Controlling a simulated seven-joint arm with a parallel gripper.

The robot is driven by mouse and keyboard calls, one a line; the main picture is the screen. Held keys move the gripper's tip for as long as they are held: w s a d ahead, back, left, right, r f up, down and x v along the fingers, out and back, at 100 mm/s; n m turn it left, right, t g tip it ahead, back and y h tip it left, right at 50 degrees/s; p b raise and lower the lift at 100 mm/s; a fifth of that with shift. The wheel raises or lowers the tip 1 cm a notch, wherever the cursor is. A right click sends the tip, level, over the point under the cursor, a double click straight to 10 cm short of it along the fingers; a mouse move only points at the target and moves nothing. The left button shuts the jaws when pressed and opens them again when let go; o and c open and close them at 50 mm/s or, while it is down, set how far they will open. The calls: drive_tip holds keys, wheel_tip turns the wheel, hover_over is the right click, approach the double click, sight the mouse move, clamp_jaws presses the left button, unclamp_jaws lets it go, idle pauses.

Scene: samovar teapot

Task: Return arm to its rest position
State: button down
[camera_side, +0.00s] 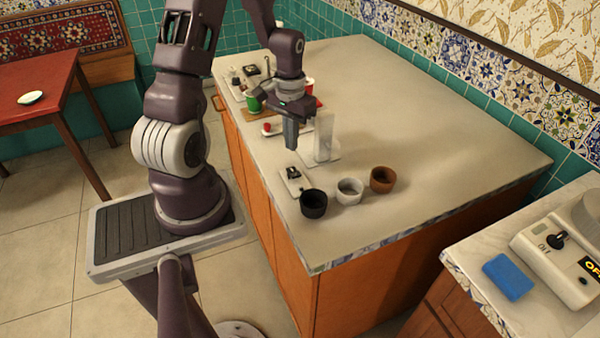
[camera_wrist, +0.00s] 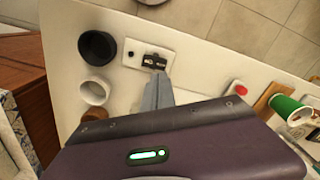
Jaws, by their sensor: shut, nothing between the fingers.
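My gripper (camera_side: 290,138) hangs above the counter (camera_side: 430,150), pointing down, with its fingers together and nothing between them. In the wrist view its fingertips (camera_wrist: 157,80) show just below a small white switch plate (camera_wrist: 133,57) with a dark switch on it. In the side view this plate (camera_side: 294,182) lies on the counter below and in front of my gripper. My gripper appears apart from everything on the counter.
A black cup (camera_side: 313,204), a white cup (camera_side: 350,191) and a brown cup (camera_side: 382,179) stand near the front. A clear upright panel (camera_side: 324,137) stands beside my gripper. A red button (camera_side: 267,128) and a green cup (camera_side: 253,101) are behind. The counter's right side is clear.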

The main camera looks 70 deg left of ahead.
drive_tip(key=d+r+m+t+y, duration=0.1)
drive_tip(key=d+r, duration=0.4)
drive_tip(key=r, duration=0.3)
drive_tip(key=d+r+m+t, duration=0.1)
drive_tip(key=d+r+m, duration=0.1)
drive_tip(key=d+r, duration=0.45)
drive_tip(key=s+d+r+m+t+h, duration=0.1)
drive_tip(key=s+d+r+m+t, duration=0.2)
drive_tip(key=s+d+r, duration=0.5)
drive_tip(key=s+d, duration=0.2)
drive_tip(key=shift+s+d+r+t, duration=0.15)
drive_tip(key=shift+s+r+t, duration=0.15)
